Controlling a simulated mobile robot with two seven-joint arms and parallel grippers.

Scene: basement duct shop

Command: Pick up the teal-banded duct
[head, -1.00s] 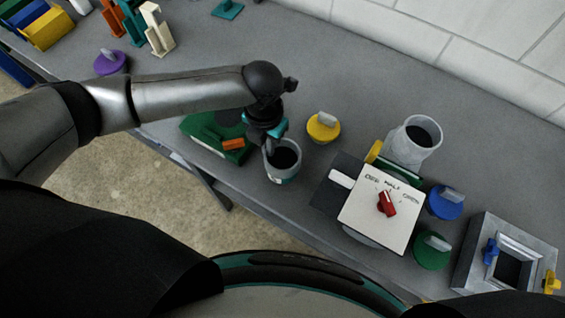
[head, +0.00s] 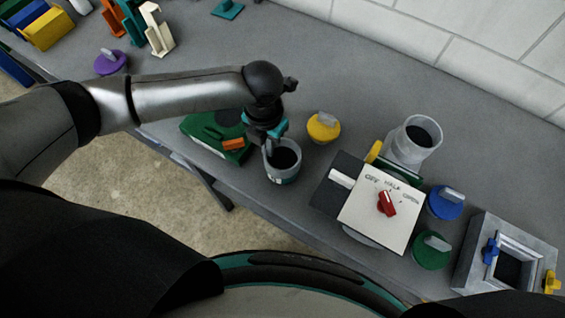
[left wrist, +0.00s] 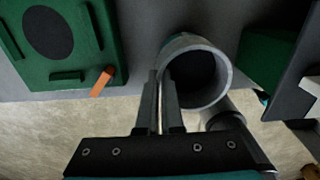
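The teal-banded duct (head: 284,172) is a short grey open tube standing upright on the bench, with a teal band low on its side. In the left wrist view its round rim (left wrist: 222,88) and dark opening show at centre. My left gripper (head: 270,143) reaches down at the duct's far-left rim. The fingertips are partly hidden in the head view. My right gripper is in no view.
A green plate with an orange piece (head: 233,145) lies just left of the duct. A yellow knobbed disc (head: 323,127) is to its right. A damper box with white dial plate (head: 380,215) and a grey pipe (head: 418,140) stand further right.

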